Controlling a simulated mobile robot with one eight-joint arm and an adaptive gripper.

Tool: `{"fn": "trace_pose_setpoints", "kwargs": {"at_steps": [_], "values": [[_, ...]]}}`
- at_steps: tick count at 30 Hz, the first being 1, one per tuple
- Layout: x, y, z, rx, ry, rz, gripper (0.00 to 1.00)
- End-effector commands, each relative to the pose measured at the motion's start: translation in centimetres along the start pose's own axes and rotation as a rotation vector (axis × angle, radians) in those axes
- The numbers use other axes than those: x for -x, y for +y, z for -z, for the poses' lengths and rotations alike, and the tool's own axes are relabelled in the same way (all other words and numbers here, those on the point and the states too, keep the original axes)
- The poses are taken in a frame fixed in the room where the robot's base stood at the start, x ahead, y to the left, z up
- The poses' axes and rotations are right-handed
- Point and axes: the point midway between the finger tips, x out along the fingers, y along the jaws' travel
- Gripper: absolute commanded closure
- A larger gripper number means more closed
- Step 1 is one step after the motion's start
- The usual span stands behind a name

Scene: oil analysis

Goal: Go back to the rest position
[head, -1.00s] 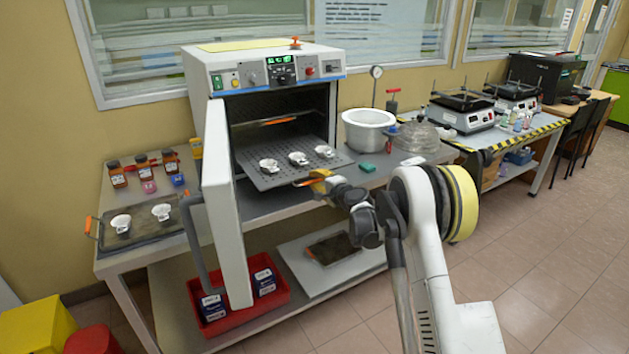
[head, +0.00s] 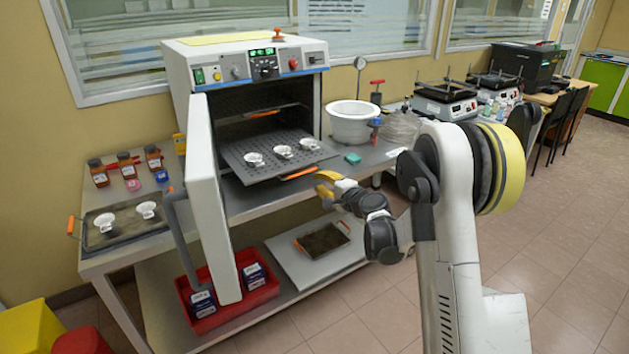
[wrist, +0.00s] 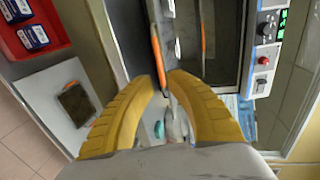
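The dark perforated tray (head: 262,172) sticks out of the oven and carries three white dishes (head: 283,152). My arm reaches in from the right of the head view.
The white oven (head: 245,62) has its door (head: 213,215) standing open. A white pot (head: 352,122) stands right of it. A second tray (head: 105,238) with two dishes sits at the left. A red bin (head: 222,310) is on the lower shelf. Floor at right is clear.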

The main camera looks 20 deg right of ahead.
Motion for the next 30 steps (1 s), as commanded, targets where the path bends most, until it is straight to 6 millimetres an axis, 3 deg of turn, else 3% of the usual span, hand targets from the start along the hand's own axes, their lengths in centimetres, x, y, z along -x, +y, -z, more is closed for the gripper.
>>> {"fn": "trace_pose_setpoints", "kwargs": {"at_steps": [9, 14, 17, 22, 26, 30], "values": [[0.1, -0.2, -0.2, 0.008, -0.003, -0.004, 0.83], [2.0, -2.6, -2.6, 0.106, -0.032, -0.056, 0.83], [4.7, -4.8, -5.4, 0.228, -0.067, -0.122, 0.83], [11.2, -7.0, -10.3, 0.466, -0.136, -0.253, 0.83], [17.1, -7.1, -13.5, 0.642, -0.187, -0.354, 0.83], [23.9, -5.9, -16.2, 0.829, -0.241, -0.465, 0.83]]}}
